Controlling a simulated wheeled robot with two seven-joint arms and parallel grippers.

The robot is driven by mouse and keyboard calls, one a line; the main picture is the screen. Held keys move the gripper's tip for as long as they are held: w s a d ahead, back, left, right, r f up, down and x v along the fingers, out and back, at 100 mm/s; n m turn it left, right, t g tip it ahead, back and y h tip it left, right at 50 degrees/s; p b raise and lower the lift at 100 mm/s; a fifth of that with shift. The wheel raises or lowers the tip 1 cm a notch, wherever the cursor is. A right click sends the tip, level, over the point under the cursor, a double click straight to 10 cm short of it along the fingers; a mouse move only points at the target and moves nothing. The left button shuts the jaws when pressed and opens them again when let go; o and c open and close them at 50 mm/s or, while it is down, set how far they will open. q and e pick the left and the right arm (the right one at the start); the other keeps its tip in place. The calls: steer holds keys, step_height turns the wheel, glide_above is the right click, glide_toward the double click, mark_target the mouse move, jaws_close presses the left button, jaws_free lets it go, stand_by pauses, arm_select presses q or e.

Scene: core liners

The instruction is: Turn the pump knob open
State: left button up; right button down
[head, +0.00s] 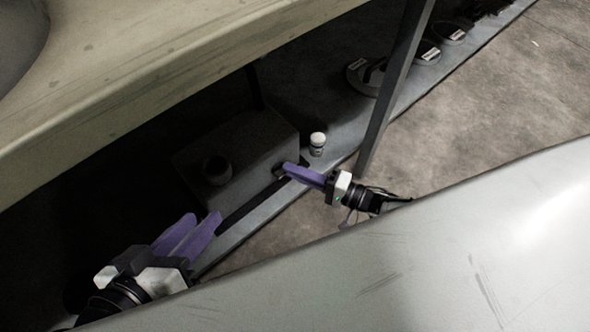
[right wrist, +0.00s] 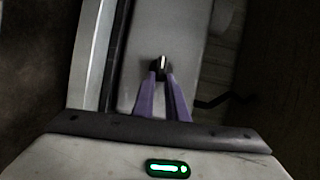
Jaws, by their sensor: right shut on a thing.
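The pump (head: 250,140) is a dark grey box on the low shelf under the table in the head view. Its small black knob (right wrist: 162,66) has a white line on it, which runs nearly upright in the right wrist view. My right gripper (head: 287,170) is shut on the knob at the pump's right end; in the right wrist view its purple fingertips (right wrist: 161,74) sit on either side of it. The fingertips partly hide the knob in the head view. My left gripper (head: 203,217) is open and empty, low at the left, apart from the pump.
A small bottle with a white cap (head: 318,140) stands on the shelf (head: 408,86) just beyond the right gripper. A dark table leg (head: 393,90) rises to its right. The tabletop (head: 150,70) overhangs the pump. Round dark items (head: 366,76) lie further along the shelf.

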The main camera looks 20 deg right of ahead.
steer(key=shift+w+a+m+t, duration=0.2)
steer(key=shift+w+m+t, duration=0.15)
steer(key=shift+m, duration=0.15)
stand_by(0.4)
arm_select(q)
steer(key=shift+f, duration=0.1)
arm_select(e)
steer(key=c, duration=1.8)
jaws_free()
steer(key=shift+a, duration=0.1)
steer(key=shift+o, duration=0.2)
steer(key=shift+s+d, duration=0.2)
steer(key=shift+s+d, duration=0.25)
arm_select(q)
steer(key=shift+a+f+y+p, duration=0.3)
steer(key=shift+f+y+p, duration=0.15)
steer(key=shift+p, duration=0.2)
arm_select(e)
steer(key=v, duration=0.9)
steer(key=shift+d, duration=0.2)
steer(key=shift+s, duration=0.1)
